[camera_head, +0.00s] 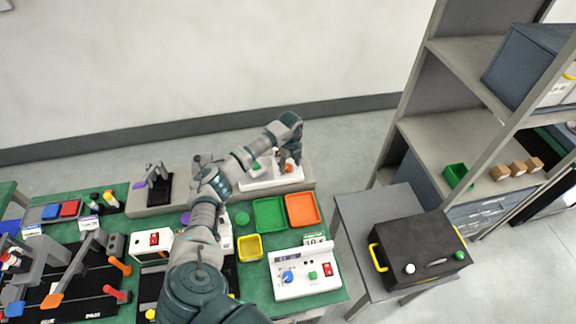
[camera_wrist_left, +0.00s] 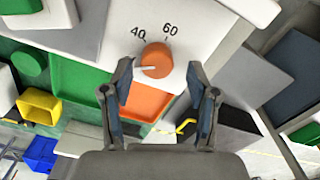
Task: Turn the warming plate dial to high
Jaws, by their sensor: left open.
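The warming plate dial is an orange round knob (camera_wrist_left: 156,58) on a white panel (camera_wrist_left: 205,22), with the marks 40 and 60 printed beside it. Its white pointer line points to the left in the wrist view, below the 40. In the head view the dial (camera_head: 290,167) sits on the right part of a white unit (camera_head: 262,184) on the back bench. My left gripper (camera_wrist_left: 160,78) is open, its two fingers apart on either side of the dial, with gaps visible. In the head view my left gripper (camera_head: 292,148) is above the dial and partly hides the unit. My right gripper is not in view.
A green button (camera_head: 257,167) is left of the dial on the unit. Green (camera_head: 269,214) and orange (camera_head: 302,209) trays lie in front, with a yellow bin (camera_head: 249,247) and a white control box (camera_head: 304,272) nearer. A shelf rack (camera_head: 415,105) stands on the right.

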